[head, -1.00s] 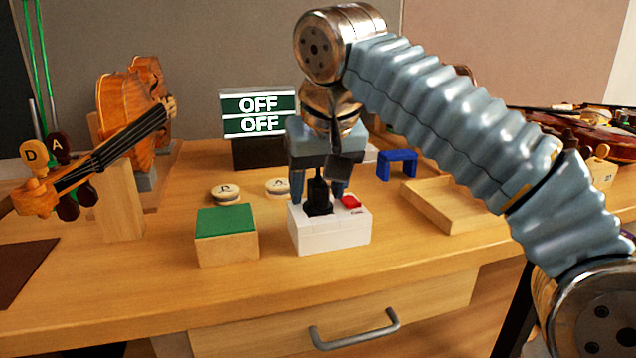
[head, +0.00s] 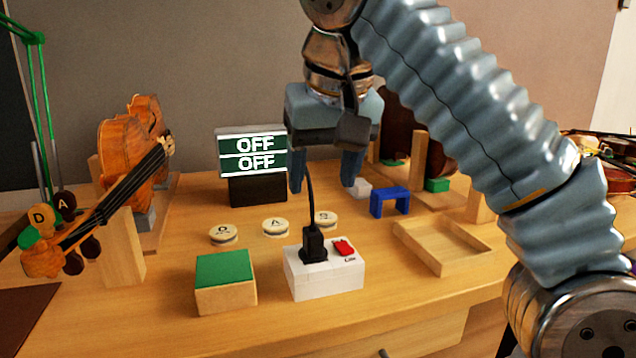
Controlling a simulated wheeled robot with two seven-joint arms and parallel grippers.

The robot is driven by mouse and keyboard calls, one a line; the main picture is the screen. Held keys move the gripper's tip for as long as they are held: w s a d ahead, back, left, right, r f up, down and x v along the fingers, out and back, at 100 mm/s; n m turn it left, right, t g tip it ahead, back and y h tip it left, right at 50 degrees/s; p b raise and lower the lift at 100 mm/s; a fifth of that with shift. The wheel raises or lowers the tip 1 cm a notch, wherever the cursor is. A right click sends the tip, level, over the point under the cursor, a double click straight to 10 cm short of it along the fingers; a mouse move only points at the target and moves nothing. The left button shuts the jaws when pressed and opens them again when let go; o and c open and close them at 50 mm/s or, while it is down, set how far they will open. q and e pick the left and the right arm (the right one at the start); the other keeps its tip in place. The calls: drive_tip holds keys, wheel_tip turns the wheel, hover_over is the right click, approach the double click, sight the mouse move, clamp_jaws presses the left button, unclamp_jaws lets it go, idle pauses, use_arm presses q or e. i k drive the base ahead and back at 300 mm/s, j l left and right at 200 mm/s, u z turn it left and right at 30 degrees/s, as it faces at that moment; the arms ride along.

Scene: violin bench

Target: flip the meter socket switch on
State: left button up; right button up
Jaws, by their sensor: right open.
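The white meter socket (head: 322,281) stands near the front middle of the bench. A black plug (head: 314,246) sits upright in its top, with a cord rising from it. The red switch (head: 343,247) is on the socket's top, right of the plug. A display (head: 253,154) behind reads OFF on both lines. My right gripper (head: 326,184) is open and empty, pointing down above and behind the socket, its fingers apart and clear of the plug. My left gripper is not in view.
A green-topped wooden block (head: 225,281) stands left of the socket. Several round lettered discs (head: 275,227) lie behind it. A blue bridge-shaped block (head: 390,202) and a wooden tray (head: 438,246) are at right. A violin (head: 128,170) stands at left.

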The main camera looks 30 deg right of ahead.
sight(343, 248)
drive_tip(key=k, duration=1)
